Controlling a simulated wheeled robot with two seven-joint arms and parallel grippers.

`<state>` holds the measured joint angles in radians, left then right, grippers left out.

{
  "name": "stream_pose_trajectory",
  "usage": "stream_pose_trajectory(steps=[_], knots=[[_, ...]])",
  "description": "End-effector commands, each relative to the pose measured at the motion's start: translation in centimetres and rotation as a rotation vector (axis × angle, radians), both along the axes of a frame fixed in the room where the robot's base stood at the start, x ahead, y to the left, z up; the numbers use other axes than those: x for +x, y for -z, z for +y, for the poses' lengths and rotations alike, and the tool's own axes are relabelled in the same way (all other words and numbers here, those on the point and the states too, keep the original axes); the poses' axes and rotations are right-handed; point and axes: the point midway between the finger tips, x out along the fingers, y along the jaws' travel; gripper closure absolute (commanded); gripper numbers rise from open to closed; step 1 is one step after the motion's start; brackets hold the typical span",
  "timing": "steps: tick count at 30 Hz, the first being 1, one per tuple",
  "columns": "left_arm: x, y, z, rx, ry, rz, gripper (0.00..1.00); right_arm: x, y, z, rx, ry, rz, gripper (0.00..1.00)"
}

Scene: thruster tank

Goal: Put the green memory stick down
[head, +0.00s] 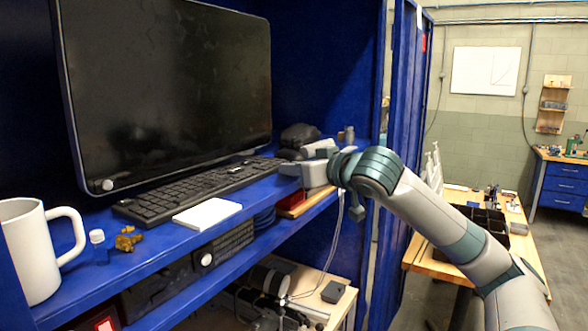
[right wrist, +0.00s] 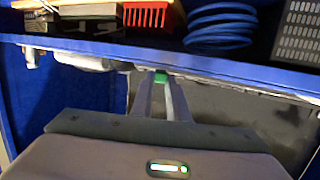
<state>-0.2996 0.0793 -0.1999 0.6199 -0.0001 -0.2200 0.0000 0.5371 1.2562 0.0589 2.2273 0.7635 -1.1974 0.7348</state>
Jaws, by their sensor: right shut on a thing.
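In the right wrist view, the green memory stick (right wrist: 161,77) shows as a small green piece between my right gripper's fingertips (right wrist: 162,82). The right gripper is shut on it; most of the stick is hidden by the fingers. In the head view, my right gripper (head: 290,163) is over the right end of the blue shelf (head: 180,243), close to the keyboard's right end. The stick cannot be made out in that view. I cannot tell whether it touches the shelf. My left gripper is not in view.
A black keyboard (head: 190,190) and white pad (head: 207,214) lie before the large monitor (head: 165,85). A white mug (head: 30,250), small bottle (head: 98,246) and brass-coloured piece (head: 128,239) stand at left. Blue coils (right wrist: 220,27) and a red object (right wrist: 148,13) are on the level below.

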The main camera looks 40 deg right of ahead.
Motion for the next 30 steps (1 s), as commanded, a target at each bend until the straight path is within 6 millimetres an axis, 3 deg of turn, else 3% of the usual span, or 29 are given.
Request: stream_pose_trajectory(steps=[12, 13, 15, 30], knots=[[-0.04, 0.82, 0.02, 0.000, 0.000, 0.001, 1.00, 0.02, 0.98, 0.01, 0.000, 0.000, 0.001, 1.00], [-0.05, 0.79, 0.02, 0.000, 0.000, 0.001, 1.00, 0.01, 0.95, 0.01, 0.000, 0.000, 0.000, 0.83], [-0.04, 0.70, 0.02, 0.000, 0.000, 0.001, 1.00, 0.01, 0.85, 0.01, 0.000, 0.000, 0.000, 0.67], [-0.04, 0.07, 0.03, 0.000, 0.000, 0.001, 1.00, 0.00, 0.10, 0.00, 0.000, 0.000, 0.000, 0.67]])
